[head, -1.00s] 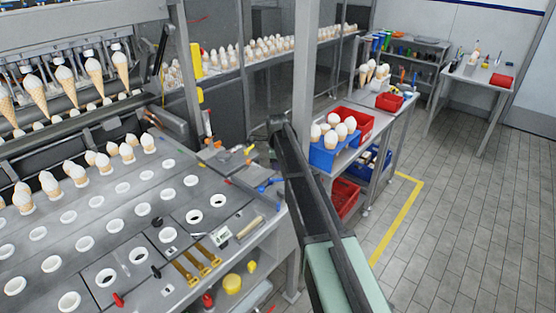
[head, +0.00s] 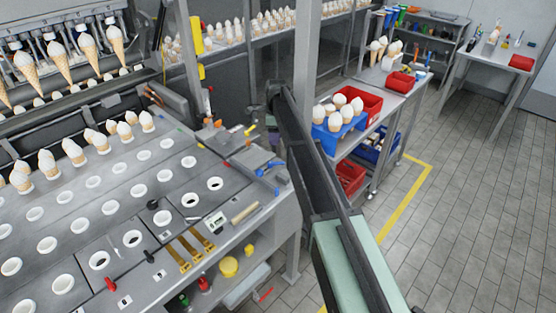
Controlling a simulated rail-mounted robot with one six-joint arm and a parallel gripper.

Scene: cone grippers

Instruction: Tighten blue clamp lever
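A blue lever (head: 271,166) lies at the right edge of the machine's perforated table, on or beside a flat grey block (head: 250,158). A smaller blue piece (head: 277,190) shows just below it at the table edge. I cannot tell which of the two is the clamp lever, or how tight it is. My arm rises from the bottom right to a dark joint near the upright post, just right of the blue parts in the picture. My gripper cannot be made out; the far end of the arm is hidden or out of view.
The grey table (head: 130,215) holds rows of white rings, some with cones. Brass tools (head: 190,248), a red-handled tool (head: 111,285) and a wooden-handled tool (head: 245,213) lie near its front edge. A steel post (head: 307,70) stands behind my arm. A cart with a blue bin (head: 335,142) is at right.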

